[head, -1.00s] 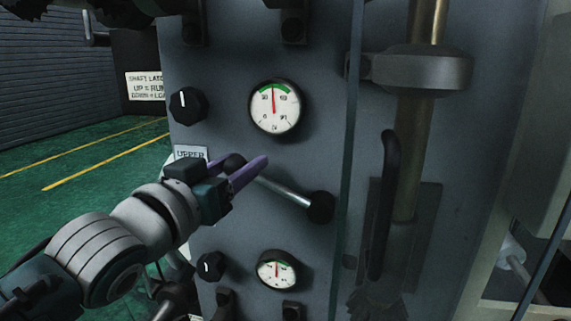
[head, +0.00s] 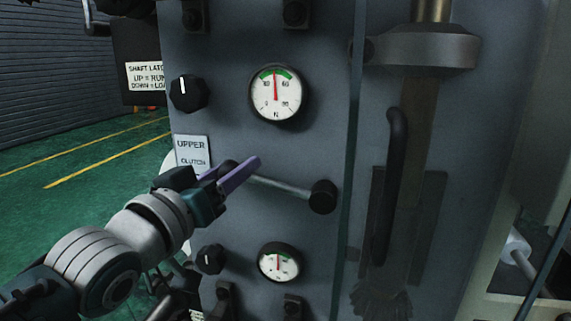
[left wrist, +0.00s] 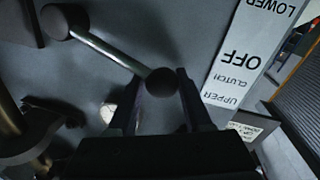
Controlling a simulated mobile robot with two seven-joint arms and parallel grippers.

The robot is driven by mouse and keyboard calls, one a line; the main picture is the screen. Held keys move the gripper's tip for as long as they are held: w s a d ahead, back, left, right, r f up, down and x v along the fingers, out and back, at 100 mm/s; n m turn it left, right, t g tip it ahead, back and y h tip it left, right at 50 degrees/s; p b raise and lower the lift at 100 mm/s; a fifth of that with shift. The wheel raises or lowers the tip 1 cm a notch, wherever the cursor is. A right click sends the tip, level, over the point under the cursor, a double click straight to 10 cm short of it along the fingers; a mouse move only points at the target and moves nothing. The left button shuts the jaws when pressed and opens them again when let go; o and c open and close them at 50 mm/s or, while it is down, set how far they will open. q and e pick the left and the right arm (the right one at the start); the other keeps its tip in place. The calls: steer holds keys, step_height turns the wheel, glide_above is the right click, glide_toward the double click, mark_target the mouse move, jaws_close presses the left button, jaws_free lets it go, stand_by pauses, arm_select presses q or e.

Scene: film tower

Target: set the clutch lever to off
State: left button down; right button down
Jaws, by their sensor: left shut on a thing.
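The clutch lever is a pale metal rod (head: 280,186) on the grey panel. It runs from a black hub (head: 321,197) at its right end up and left to a dark round knob (head: 228,167). My left gripper (head: 235,171) is shut on this knob, and its purple fingers partly hide it. In the left wrist view, the knob (left wrist: 162,81) sits between the two dark fingers. The clutch label (left wrist: 240,60) there reads upside down: UPPER, CLUTCH, OFF, LOWER. The knob is beside its UPPER end. My right gripper is not in view.
A round gauge (head: 277,93) and a black dial (head: 188,92) are above the lever. A smaller gauge (head: 279,262) and small dial (head: 210,259) are below. A tall black handle (head: 390,185) stands to the right. Green floor (head: 90,165) lies open at left.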

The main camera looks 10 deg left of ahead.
arm_select(q)
steer(key=shift+a+f+n+t+b, duration=0.2)
steer(key=shift+f+n+b, duration=0.6)
steer(key=shift+f, duration=0.3)
steer(key=shift+a+f+n+t+b, duration=0.15)
steer(key=shift+f+n+b, duration=0.5)
steer(key=shift+f+n, duration=0.35)
steer(key=shift+f, duration=0.1)
steer(key=c, duration=0.8)
jaws_free()
steer(key=shift+c, duration=0.2)
steer(key=o, duration=0.5)
steer(key=shift+d, duration=0.25)
steer(key=shift+c, duration=0.2)
steer(key=shift+a, duration=0.15)
